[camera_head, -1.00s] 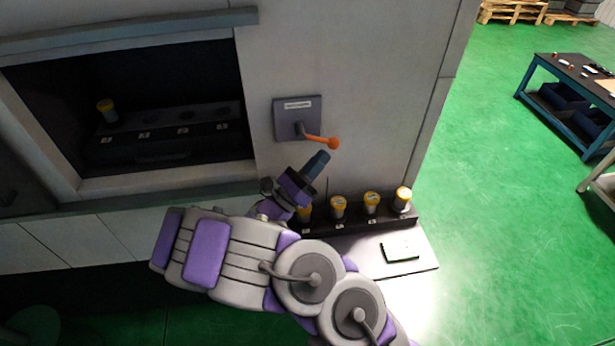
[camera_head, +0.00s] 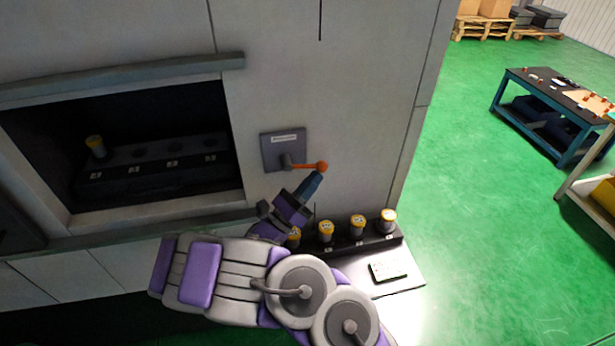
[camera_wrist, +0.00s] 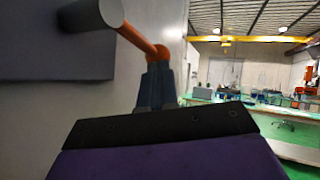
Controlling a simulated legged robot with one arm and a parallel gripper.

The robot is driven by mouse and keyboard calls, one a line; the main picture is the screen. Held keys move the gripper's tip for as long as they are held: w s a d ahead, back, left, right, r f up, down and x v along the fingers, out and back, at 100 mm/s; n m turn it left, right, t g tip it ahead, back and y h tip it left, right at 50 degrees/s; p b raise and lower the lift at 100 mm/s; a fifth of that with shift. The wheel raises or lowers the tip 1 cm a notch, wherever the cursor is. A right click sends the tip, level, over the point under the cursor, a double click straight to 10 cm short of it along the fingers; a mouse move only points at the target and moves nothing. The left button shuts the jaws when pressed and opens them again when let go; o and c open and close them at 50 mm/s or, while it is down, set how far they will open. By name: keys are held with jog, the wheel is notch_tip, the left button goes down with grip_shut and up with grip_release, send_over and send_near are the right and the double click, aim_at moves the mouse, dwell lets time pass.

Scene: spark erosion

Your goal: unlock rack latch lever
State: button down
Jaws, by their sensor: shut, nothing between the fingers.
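The rack latch lever (camera_head: 305,166) is an orange arm with a round knob, on a grey pivot and a dark grey plate (camera_head: 271,150) fixed to the machine wall. The lever points right, close to level. My gripper (camera_head: 314,178) is shut and empty, with its blue-grey fingertips just below the knob. In the wrist view the lever (camera_wrist: 138,38) runs down from the pale pivot to the knob, and the fingers (camera_wrist: 157,80) appear right beneath it. I cannot tell whether they touch the knob.
A dark open rack bay (camera_head: 150,150) with one yellow-capped holder (camera_head: 96,146) is at left. A black rail (camera_head: 370,244) with several yellow-capped holders stands below my gripper on a pale shelf. A blue-framed table (camera_head: 560,115) is at far right; green floor between is clear.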

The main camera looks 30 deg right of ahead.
jog(key=shift+s+d+r+p, duration=0.15)
jog(key=shift+d+r+p, duration=0.3)
jog(key=shift+r+p, duration=0.2)
